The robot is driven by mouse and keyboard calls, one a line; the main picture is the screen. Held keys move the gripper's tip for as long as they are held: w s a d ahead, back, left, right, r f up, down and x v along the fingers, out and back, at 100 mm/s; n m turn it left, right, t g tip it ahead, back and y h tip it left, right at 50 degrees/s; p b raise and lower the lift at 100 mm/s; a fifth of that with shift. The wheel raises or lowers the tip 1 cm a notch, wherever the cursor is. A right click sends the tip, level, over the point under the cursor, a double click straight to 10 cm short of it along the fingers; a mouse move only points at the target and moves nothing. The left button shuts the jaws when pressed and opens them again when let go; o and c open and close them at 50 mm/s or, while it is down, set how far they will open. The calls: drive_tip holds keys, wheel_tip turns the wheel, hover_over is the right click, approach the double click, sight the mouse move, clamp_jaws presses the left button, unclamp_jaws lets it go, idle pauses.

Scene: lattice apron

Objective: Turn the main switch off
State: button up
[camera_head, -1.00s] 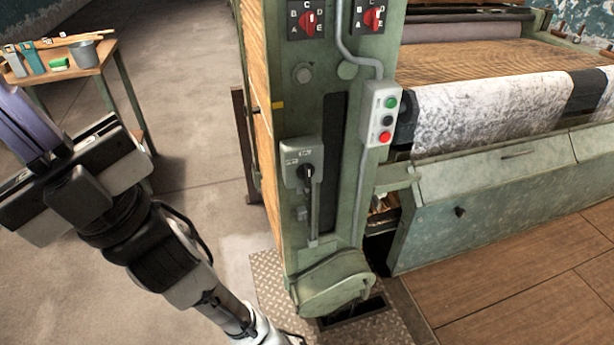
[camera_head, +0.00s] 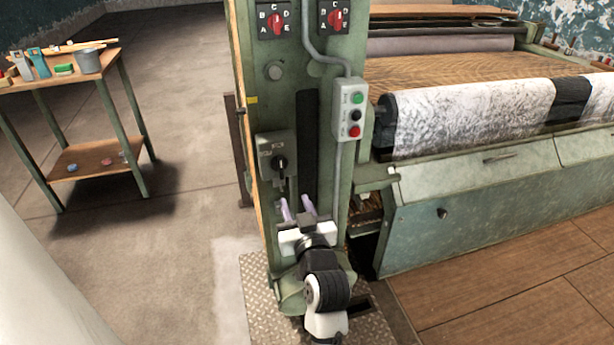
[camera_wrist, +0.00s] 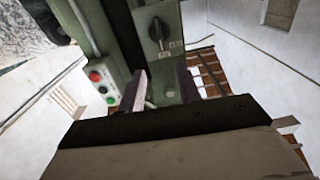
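The grey switch box (camera_head: 272,157) with a black rotary knob (camera_head: 281,163) is mounted on the front of the green machine column. The knob also shows near the top of the wrist view (camera_wrist: 158,30), with small labels beside it that are too small to read surely. My gripper (camera_head: 297,207) is just below the switch box, in front of the column, its two pale fingers pointing up. In the wrist view the fingers (camera_wrist: 161,85) stand apart with nothing between them. The knob is beyond the fingertips, and I see no contact.
A push-button box (camera_head: 349,108) with green, black and red buttons is right of the switch. Two red selectors (camera_head: 278,22) (camera_head: 336,17) sit above. A grey conduit runs down the column. A workbench (camera_head: 100,85) stands at left. Floor between bench and column is clear.

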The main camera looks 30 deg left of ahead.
sight(281, 167)
drive_tip(key=p+x, duration=0.4)
drive_tip(key=x, duration=0.9)
drive_tip(key=shift+w+a+f, duration=0.1)
drive_tip(key=shift+w+a, duration=0.15)
drive_tip(key=shift+a, duration=0.05)
drive_tip(key=shift+c, duration=0.4)
clamp_jaws()
